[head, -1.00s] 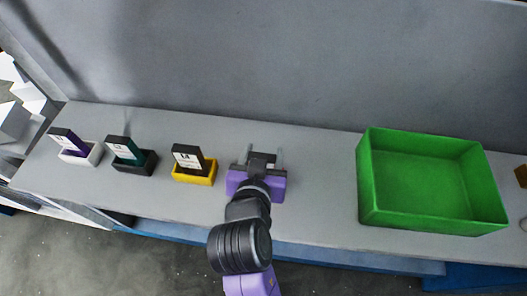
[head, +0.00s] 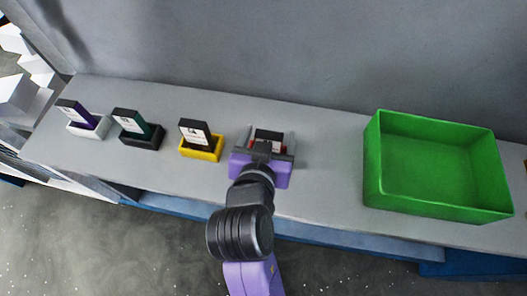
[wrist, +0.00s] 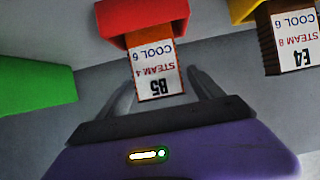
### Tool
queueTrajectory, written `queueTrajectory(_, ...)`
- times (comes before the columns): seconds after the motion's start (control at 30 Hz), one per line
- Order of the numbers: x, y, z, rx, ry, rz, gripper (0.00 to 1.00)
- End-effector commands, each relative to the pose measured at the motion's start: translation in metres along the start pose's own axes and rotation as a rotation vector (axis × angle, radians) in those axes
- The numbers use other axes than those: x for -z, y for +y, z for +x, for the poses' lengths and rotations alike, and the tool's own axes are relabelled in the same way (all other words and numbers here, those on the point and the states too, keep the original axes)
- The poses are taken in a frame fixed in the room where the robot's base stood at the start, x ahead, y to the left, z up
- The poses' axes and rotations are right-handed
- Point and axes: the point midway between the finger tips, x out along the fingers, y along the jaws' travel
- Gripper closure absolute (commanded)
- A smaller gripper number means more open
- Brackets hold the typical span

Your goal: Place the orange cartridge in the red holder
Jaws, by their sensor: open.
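The orange cartridge (wrist: 157,72) has a white label reading B5 and stands tilted in the red holder (wrist: 118,18). In the head view the cartridge (head: 268,134) shows only as a dark top edge with its label, and a bit of the red holder (head: 255,146) shows below. My gripper (wrist: 165,85) is open, with one finger on each side of the cartridge. My gripper (head: 266,143) hides most of the holder in the head view.
A yellow holder (head: 201,154) with a dark cartridge stands close on the left. A black holder (head: 143,140) and a white holder (head: 89,128), each with a cartridge, stand farther left. A large green bin (head: 438,206) stands on the right. Counter between is clear.

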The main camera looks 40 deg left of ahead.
Motion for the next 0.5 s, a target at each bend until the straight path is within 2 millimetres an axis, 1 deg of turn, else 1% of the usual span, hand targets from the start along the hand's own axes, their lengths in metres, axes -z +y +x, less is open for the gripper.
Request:
queueTrajectory(0.1,-0.001,0.0,-0.025,0.001,0.003,0.0,0.24)
queueTrajectory(0.3,-0.001,0.0,-0.066,0.001,0.003,0.001,0.24)
queueTrajectory(0.4,0.0,0.0,-0.081,0.001,0.002,0.001,0.24)
queueTrajectory(0.5,0.0,0.0,-0.091,0.0,0.002,0.0,0.24)
